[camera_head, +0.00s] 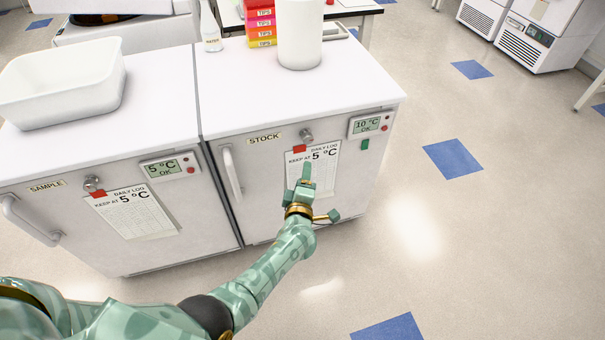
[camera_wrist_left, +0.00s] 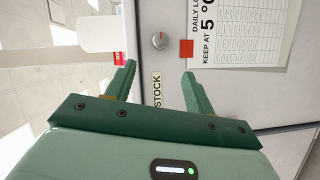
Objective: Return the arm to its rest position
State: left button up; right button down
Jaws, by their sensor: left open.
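My left arm comes in from the lower left in the head view. Its left gripper (camera_head: 305,180) is in front of the STOCK fridge (camera_head: 260,195), over the daily log sheet (camera_head: 325,165). In the left wrist view the left gripper (camera_wrist_left: 158,85) has its two green fingers apart with nothing between them. The STOCK label (camera_wrist_left: 157,90) shows behind the fingers, and the fridge knob (camera_wrist_left: 160,41) is beyond them. My right gripper is in neither view.
The SAMPLE fridge (camera_head: 110,245) stands to the left with a white tub (camera_head: 65,85) on top. A white cylinder (camera_head: 300,35), a bottle (camera_head: 210,28) and stacked tip boxes (camera_head: 261,22) are on or behind the STOCK fridge. The floor (camera_head: 470,230) at right is clear.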

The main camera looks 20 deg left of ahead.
pick_arm(q)
jog(key=s+d+f+m+g+h, duration=0.4)
jog(key=s+f+m+h, duration=0.15)
jog(key=f+m, duration=0.55)
jog(key=s+a+f+m+g, duration=0.2)
jog(key=s+f+m+g, duration=0.25)
jog(key=s+f, duration=0.75)
jog(key=s+a+f+m+g, duration=0.2)
jog(key=s+a+f, duration=0.1)
jog(key=s, duration=1)
jog(key=s+a+f+m+g+y, duration=0.1)
jog(key=s+a+f+m+g, duration=0.1)
jog(key=s, duration=1.2)
jog(key=s+a+f+m+g+y, duration=0.1)
jog(key=s+a, duration=0.5)
jog(key=s, duration=0.7)
notch_tip(320, 180, down, 3)
jog(key=m+g, duration=0.1)
jog(key=g, duration=0.2)
jog(key=shift+s+r, duration=0.15)
jog(key=shift+s, duration=0.25)
jog(key=shift+a, duration=0.1)
